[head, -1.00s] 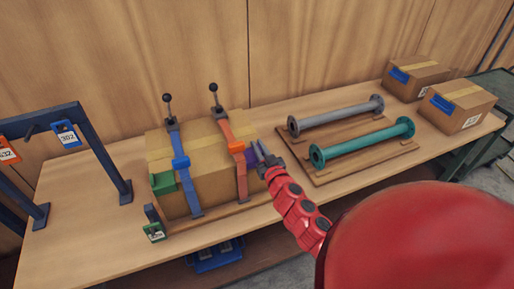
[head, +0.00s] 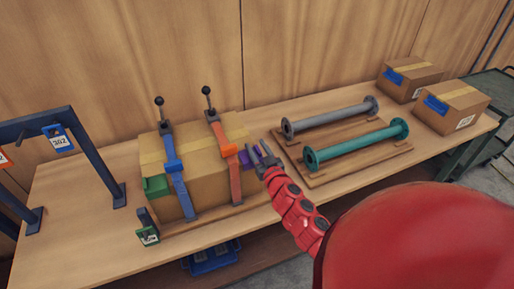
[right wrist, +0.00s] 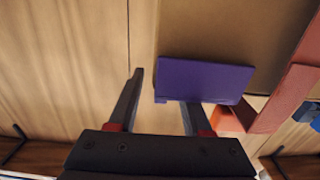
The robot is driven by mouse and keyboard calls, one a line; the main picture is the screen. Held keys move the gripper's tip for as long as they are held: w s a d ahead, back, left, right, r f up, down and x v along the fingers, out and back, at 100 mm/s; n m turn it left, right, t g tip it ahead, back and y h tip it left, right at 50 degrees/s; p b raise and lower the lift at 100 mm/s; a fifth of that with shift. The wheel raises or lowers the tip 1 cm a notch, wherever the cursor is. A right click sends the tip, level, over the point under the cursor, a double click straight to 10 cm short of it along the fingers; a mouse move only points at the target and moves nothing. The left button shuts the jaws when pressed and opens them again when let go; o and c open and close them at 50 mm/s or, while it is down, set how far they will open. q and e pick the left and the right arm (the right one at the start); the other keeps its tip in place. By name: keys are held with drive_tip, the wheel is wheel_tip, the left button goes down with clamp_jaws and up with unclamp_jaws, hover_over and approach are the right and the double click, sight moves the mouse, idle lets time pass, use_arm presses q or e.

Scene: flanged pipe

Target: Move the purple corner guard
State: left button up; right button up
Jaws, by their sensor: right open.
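The purple corner guard (head: 245,161) sits at the right end of the strapped cardboard box (head: 205,190), beside the orange strap (head: 231,165). In the right wrist view the purple guard (right wrist: 203,80) is a wide plate on the box's edge. My right gripper (head: 263,153) is open just to the right of the guard. In the right wrist view (right wrist: 160,90) one finger stands clear left of the guard, and the other finger's tip is hidden at the guard's lower edge. I cannot tell whether they touch. My left gripper is not in view.
A green corner guard (head: 157,186) is on the box's left end, near a blue strap (head: 178,180). Two lever handles (head: 207,97) rise above the straps. Grey (head: 330,117) and teal (head: 355,145) flanged pipes lie on boards to the right. A dark frame (head: 92,155) stands left.

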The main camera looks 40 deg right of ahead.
drive_tip(key=shift+s, duration=0.35)
drive_tip(key=b+v, duration=0.1)
drive_tip(key=v, duration=0.6)
drive_tip(key=shift+s+f, duration=0.1)
drive_tip(key=shift+s, duration=0.25)
drive_tip(key=v, duration=0.9)
drive_tip(key=shift+a, duration=0.25)
